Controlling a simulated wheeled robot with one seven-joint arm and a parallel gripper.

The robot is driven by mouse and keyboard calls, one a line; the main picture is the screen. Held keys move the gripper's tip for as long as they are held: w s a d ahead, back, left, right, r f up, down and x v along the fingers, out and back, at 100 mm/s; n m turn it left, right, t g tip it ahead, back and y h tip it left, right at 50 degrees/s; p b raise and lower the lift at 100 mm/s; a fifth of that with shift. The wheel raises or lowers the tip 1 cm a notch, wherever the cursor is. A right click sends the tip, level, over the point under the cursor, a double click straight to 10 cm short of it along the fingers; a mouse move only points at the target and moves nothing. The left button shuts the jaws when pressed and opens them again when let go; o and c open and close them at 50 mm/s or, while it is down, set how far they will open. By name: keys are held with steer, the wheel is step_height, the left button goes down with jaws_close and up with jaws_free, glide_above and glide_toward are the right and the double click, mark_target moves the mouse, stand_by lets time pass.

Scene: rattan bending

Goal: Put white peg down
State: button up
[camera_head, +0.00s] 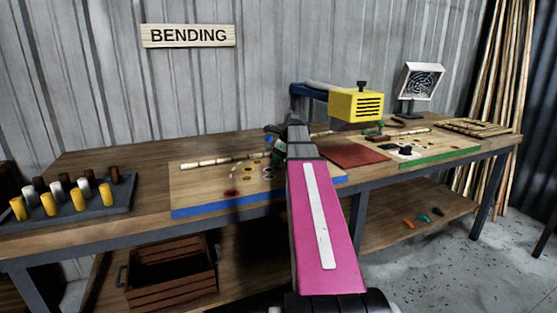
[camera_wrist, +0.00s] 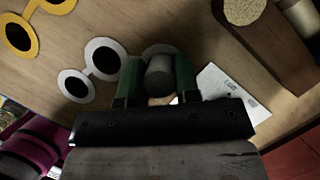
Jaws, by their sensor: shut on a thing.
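My gripper (camera_wrist: 158,78) has green fingers and is shut on the white peg (camera_wrist: 159,76), which looks grey in shadow between them. A pale ring shows partly behind the peg; I cannot tell whether the peg touches it or the board. To the left, two joined white rings with black holes (camera_wrist: 104,58) lie on the wooden board. Yellow rings (camera_wrist: 20,36) lie at the upper left. In the head view my gripper (camera_head: 279,155) is over the blue-edged board (camera_head: 205,190), mostly hidden by my arm.
A dark peg rack (camera_head: 80,209) with several yellow, white and brown pegs stands at the left. A rattan pole (camera_head: 212,161) lies on the board. A white card (camera_wrist: 232,86) and a brown wooden block (camera_wrist: 285,60) are right of my gripper. A yellow machine (camera_head: 356,105) stands behind.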

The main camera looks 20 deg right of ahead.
steer(key=o, duration=0.9)
steer(key=shift+f, duration=0.1)
steer(key=v, duration=1.2)
